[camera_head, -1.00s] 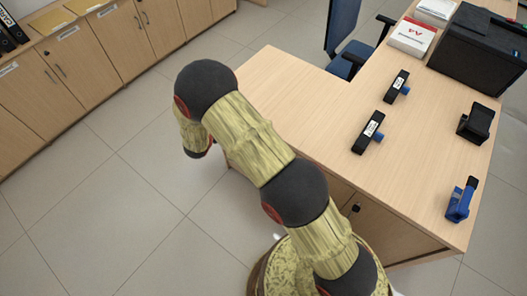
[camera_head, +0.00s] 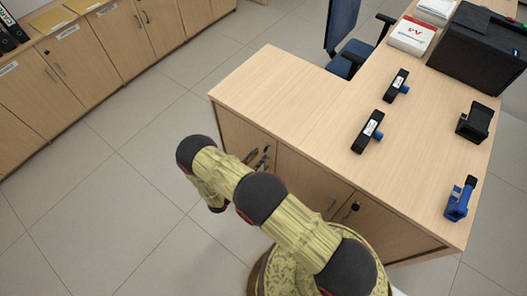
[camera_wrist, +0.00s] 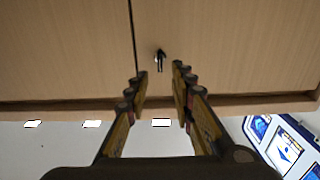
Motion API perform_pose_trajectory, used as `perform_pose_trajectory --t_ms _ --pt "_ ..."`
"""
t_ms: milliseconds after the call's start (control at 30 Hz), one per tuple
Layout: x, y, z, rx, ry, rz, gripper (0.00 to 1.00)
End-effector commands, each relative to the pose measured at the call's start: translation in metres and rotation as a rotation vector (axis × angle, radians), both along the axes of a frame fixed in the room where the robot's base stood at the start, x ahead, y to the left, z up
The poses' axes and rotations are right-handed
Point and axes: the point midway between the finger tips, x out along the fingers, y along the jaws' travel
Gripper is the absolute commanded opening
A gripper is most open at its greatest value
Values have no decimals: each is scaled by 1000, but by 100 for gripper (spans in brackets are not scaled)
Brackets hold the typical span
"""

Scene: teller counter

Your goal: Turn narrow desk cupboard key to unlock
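The key (camera_wrist: 159,57) is a small dark shape in a pale lock on a light wood cupboard door (camera_wrist: 220,40), right of the dark seam in the wrist view. My gripper (camera_wrist: 159,72) is open, with a finger on each side of the line to the key. Its fingertips appear just short of the key, and nothing is between them. In the head view, the desk cupboard front (camera_head: 238,135) is partly covered by my arm. Small dark parts near its door seam are too small to tell apart as fingers, handle or key.
Further cupboard doors (camera_head: 385,232) with handles continue right along the desk front. An office chair (camera_head: 345,50) stands behind. Floor (camera_head: 120,210) on the left is clear.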

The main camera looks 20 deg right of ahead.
Motion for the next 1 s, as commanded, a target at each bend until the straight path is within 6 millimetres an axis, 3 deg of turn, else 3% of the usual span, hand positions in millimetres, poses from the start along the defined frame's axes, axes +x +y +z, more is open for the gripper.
perform_pose_trajectory --t_ms 300,667,1000 --pt "23 -32 -1 1 1 -1 24" --pt "26 -35 0 2 1 1 24" --pt "26 -35 0 2 1 1 4"
